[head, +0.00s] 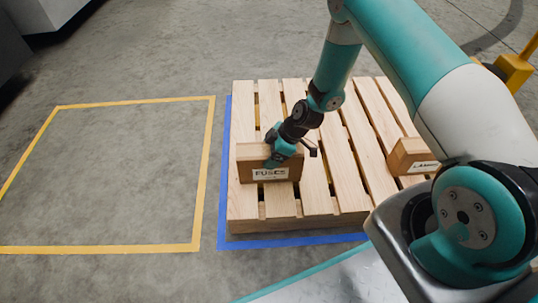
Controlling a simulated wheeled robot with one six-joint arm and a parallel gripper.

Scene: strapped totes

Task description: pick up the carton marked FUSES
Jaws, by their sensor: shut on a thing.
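The carton marked FUSES (253,165) is a brown box with a white label on its front face. It sits at the left front part of the wooden pallet (318,203), and I cannot tell whether it touches the slats or is just above them. My gripper (276,157) reaches down onto the carton from above and is shut on it. The fingertips are partly hidden by the gripper's own body and the carton.
Another brown carton (404,153) with a white label, partly hidden by my arm, is on the pallet's right side. Blue tape (223,175) borders the pallet. A yellow-taped rectangle (209,150) of empty floor lies to the left. A yellow object (514,72) stands at upper right.

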